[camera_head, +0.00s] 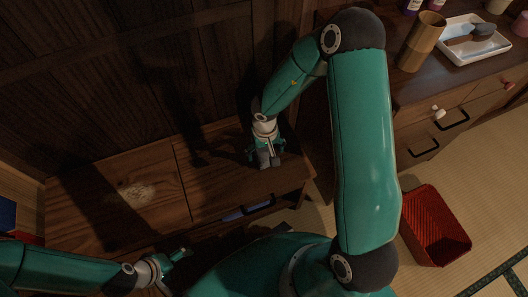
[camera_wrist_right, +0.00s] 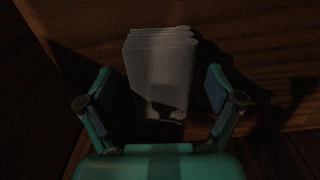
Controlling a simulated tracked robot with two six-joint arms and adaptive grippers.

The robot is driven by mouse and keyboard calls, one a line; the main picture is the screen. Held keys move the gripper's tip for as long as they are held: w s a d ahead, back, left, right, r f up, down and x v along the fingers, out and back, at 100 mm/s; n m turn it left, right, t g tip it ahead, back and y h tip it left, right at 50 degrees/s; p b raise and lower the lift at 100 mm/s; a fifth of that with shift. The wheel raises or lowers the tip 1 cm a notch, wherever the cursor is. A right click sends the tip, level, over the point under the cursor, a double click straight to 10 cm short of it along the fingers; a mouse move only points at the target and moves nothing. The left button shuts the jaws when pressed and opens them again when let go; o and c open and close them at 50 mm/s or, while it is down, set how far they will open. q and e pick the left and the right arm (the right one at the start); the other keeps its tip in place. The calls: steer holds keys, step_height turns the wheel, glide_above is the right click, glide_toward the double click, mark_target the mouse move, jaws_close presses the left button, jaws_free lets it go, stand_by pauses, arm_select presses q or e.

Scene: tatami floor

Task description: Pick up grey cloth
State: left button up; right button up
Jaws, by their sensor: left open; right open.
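The grey cloth (camera_wrist_right: 160,62) looks like a folded, ribbed stack in the right wrist view, on a dark wooden surface. My right gripper (camera_wrist_right: 159,80) is open, with one finger on each side of the cloth and visible gaps between them. In the head view my right gripper (camera_head: 266,156) points down over the low wooden cabinet top, and the cloth there is mostly hidden by the fingers. My left gripper (camera_head: 178,262) is open and empty at the lower left, in front of the cabinet, away from the cloth.
The low cabinet (camera_head: 215,188) has a pale speckled patch (camera_head: 137,193) on its left part. At right, a counter holds a wooden cup (camera_head: 421,42) and a white tray (camera_head: 462,52). A red basket (camera_head: 437,226) stands on the tatami. A dark wall rises behind the cabinet.

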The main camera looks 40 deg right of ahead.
steer(key=c, duration=1.2)
steer(key=shift+c, duration=0.2)
step_height(320, 180, up, 20)
steer(key=p, duration=1.2)
